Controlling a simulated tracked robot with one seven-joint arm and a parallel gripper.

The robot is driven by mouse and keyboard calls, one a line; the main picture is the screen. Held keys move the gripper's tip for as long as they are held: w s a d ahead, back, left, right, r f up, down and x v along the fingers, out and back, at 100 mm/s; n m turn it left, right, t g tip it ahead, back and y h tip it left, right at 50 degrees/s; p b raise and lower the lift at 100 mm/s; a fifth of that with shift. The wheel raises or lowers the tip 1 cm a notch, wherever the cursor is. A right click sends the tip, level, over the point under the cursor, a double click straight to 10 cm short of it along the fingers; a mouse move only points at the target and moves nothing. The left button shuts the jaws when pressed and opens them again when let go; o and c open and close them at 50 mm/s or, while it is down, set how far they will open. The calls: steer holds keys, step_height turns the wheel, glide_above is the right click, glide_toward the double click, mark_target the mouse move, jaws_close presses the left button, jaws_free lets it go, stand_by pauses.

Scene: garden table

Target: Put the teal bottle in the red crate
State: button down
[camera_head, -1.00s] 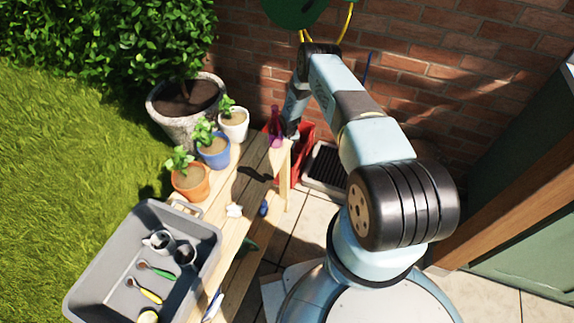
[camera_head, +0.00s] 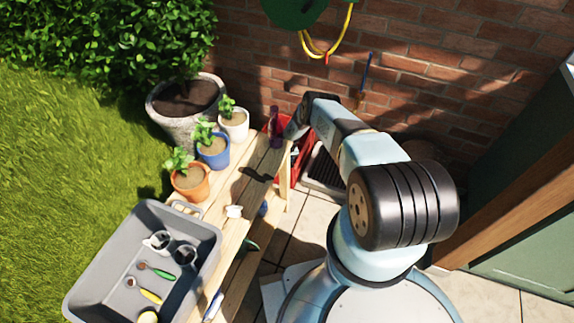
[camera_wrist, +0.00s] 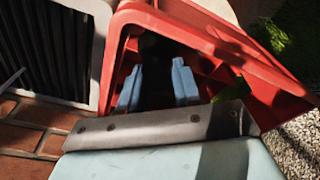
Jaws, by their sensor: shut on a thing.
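In the wrist view my gripper (camera_wrist: 157,88) is shut on a dark, shadowed thing (camera_wrist: 154,52) between its blue fingers. It seems to be the teal bottle, but its colour and outline are hard to make out. The fingers point into the opening of the red crate (camera_wrist: 225,42), with its rim around them. In the head view the red crate (camera_head: 296,166) is on the ground past the table's far end, partly hidden by the table and my arm. My gripper is hidden there.
A magenta bottle (camera_head: 274,124) stands at the table's far end, close beside my arm. Three potted plants line the left edge of the wooden table (camera_head: 256,172). A grey tray (camera_head: 82,281) holds cups and tools. A dark-slatted, pale-framed thing (camera_head: 322,172) lies beside the crate; the brick wall is behind.

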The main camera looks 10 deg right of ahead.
steer(key=shift+f, duration=1.75)
steer(key=shift+s, duration=0.1)
steer(key=c, duration=1)
jaws_free()
steer(key=shift+r, duration=0.1)
